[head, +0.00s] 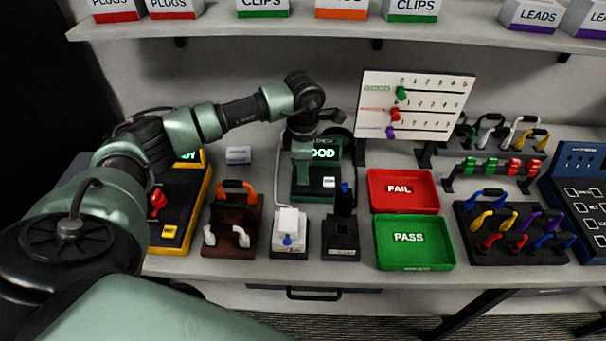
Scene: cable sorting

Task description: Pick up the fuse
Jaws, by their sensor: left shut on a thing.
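My left gripper (303,180) points down in front of the green tester (330,187), whose lit screen shows "OOD", the start covered by my arm. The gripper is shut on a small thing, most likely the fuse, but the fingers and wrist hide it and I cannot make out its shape. I see no other thing that is clearly a fuse. My right gripper is not in view.
A white block stand (289,246) and a black stand (341,250) are in front of the tester. The red FAIL tray (430,203) and green PASS tray (446,262) look empty. Cable racks (512,254) are at right. A shelf (330,27) with boxes hangs above.

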